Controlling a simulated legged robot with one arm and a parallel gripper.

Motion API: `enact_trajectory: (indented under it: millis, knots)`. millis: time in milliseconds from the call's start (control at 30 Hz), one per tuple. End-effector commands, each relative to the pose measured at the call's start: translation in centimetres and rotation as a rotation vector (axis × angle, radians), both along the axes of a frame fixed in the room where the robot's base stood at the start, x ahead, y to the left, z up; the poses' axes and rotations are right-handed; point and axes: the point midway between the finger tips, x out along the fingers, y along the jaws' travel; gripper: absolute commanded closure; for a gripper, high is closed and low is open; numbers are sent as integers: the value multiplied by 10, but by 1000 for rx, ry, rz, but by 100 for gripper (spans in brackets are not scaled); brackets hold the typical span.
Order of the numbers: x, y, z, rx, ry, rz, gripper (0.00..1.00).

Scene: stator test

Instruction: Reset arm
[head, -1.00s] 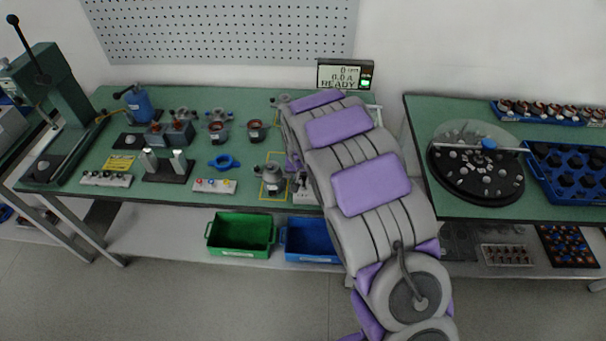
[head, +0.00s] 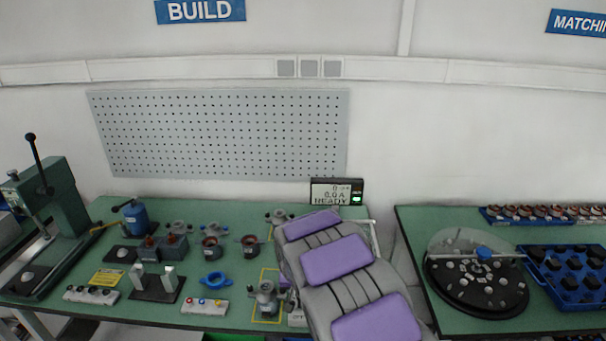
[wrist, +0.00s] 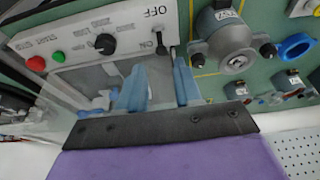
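My arm, grey with purple pads, reaches over the green bench (head: 95,315) in the head view and hides my gripper there. In the wrist view my gripper (wrist: 160,78) shows two blue fingers standing apart with nothing visible between them. They are over a grey-white control panel (wrist: 100,35) marked OFF and ON, with a dark knob, a red button and a green button. The fingertips are close to the panel's toggle end; contact cannot be told. A grey motor unit (wrist: 228,42) sits just right of the fingers; it also shows in the head view (head: 265,297) inside a yellow outline.
A display (head: 336,192) reading READY stands behind my arm. A round dark turntable (head: 470,290) and blue tray (head: 565,275) are on the right bench.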

Motion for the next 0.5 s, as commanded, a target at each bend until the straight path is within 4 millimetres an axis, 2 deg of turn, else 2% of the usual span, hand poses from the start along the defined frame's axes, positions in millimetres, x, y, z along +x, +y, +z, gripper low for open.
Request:
enact_trajectory:
  millis: [167,267,500]
  knots:
    - [-21,-27,30,-17,26,-19,66]
    - [-46,-50,54,-30,56,-30,66]
    - [-116,-97,104,-48,146,-52,66]
